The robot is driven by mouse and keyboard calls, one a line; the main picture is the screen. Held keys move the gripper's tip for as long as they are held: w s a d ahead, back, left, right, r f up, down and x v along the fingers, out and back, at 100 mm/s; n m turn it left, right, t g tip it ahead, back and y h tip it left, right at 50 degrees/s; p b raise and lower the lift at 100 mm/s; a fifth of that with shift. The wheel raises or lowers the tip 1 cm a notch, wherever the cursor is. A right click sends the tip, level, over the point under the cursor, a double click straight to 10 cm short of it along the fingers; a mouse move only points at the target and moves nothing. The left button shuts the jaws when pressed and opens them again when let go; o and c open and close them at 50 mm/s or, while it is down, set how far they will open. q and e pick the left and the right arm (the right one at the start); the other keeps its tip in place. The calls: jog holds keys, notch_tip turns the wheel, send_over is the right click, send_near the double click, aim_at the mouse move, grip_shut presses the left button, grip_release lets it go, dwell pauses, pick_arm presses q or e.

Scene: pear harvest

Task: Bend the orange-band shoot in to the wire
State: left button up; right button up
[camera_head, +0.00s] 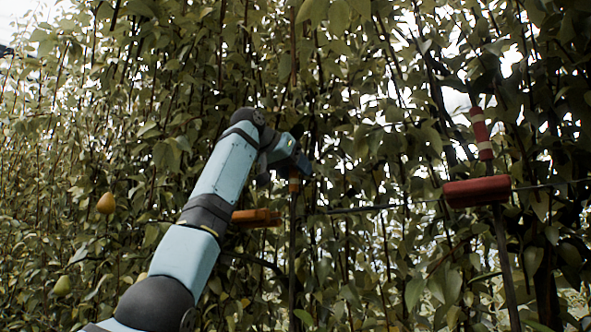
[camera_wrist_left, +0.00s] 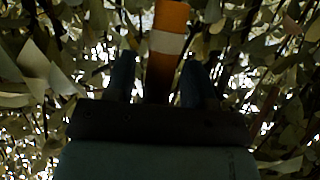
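The orange-band shoot (camera_head: 293,225) stands upright near the middle of the head view, a thin dark stem among leaves. Its orange band with a white stripe (camera_wrist_left: 167,43) fills the upper middle of the left wrist view. My left gripper (camera_head: 298,168) is at the band in the head view. In the wrist view its two fingers stand one on each side of the band, with narrow gaps, so it looks open around the shoot. The wire (camera_head: 365,208) runs level behind, beside an orange bar (camera_head: 257,218) partly hidden by my arm. My right gripper is out of view.
A red bar (camera_head: 477,191) sits on the wire at the right, below a red-and-white band (camera_head: 481,133) on another shoot. Dense leaves and stems surround the gripper. A ripe pear (camera_head: 106,203) and a greener pear (camera_head: 62,286) hang at the left.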

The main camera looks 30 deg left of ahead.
pick_arm(q)
jog(key=shift+s, duration=0.1)
jog(key=b+v, duration=0.3)
jog(key=v, duration=1)
jog(key=shift+s+r, duration=0.15)
jog(key=shift+s, duration=0.15)
